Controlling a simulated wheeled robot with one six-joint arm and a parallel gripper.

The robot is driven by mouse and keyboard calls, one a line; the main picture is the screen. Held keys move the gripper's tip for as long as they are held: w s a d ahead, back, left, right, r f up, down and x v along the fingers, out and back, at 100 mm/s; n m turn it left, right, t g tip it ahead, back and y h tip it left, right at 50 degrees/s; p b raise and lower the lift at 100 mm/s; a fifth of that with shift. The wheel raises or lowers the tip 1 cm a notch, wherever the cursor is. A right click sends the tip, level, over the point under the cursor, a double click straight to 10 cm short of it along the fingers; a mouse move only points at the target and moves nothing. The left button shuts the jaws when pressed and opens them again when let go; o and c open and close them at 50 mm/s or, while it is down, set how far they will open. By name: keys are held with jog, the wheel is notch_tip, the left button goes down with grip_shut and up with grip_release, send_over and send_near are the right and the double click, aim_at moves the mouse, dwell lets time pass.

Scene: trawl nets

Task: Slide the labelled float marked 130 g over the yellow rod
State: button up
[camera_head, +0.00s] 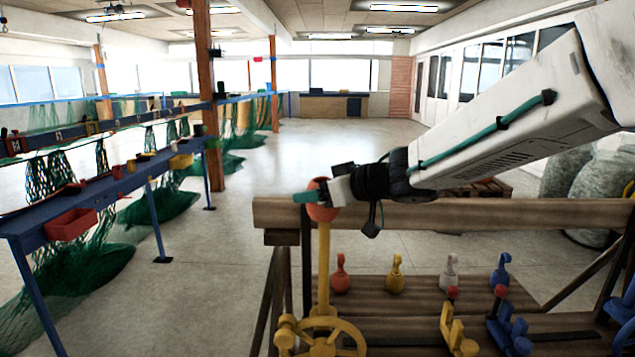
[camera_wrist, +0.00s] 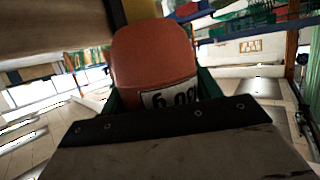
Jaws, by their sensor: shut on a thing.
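An orange-red float (camera_head: 322,212) is held by my gripper (camera_head: 316,196), with a teal finger across it in the head view. The float fills the middle of the wrist view (camera_wrist: 155,60). Its white label (camera_wrist: 170,96) is partly hidden by the gripper, so I cannot read the full marking. The yellow rod (camera_head: 323,265) stands upright above a yellow handwheel, and its visible upper end meets the underside of the float. A yellow piece shows behind the float in the wrist view (camera_wrist: 140,11). I cannot tell whether the rod is inside the float.
Red (camera_head: 340,278), yellow (camera_head: 396,278), white (camera_head: 449,278) and blue (camera_head: 501,274) hooked pieces stand on the wooden bench. Yellow and blue levers stand in front. A wooden beam (camera_head: 450,214) crosses behind. A blue rack (camera_head: 110,185) with nets stands left; open floor lies between.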

jog(key=shift+f, duration=1.7)
jog(key=o, duration=1.1)
jog(key=v, duration=0.7)
jog(key=shift+s+d+r, duration=0.1)
jog(key=shift+s+d, duration=0.2)
